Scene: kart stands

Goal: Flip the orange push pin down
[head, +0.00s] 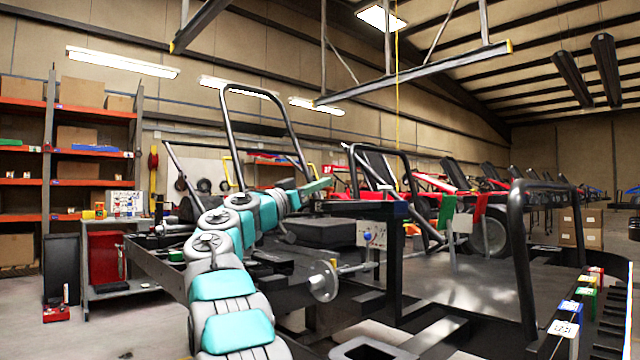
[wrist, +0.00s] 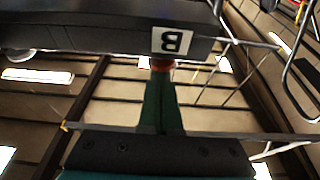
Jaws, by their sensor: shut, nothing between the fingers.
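A small orange-red piece, likely the orange push pin (wrist: 162,64), shows in the wrist view just below a white label (wrist: 172,40) marked B. The label is on the edge of a dark beam (wrist: 100,32). My gripper (wrist: 161,76) has dark green fingers, shut together and empty, with their tips at the orange piece. They partly hide it, and I cannot tell whether they touch it. In the head view my gripper (head: 328,183) is small, by the dark stand; the pin cannot be made out there.
A dark kart stand with an upright loop frame (head: 520,250) fills the middle and right. A panel with a blue knob (head: 369,236) hangs near a round metal hub (head: 323,281). Orange shelves (head: 22,218) and a grey cart (head: 115,288) stand at left. Open floor shows at lower left.

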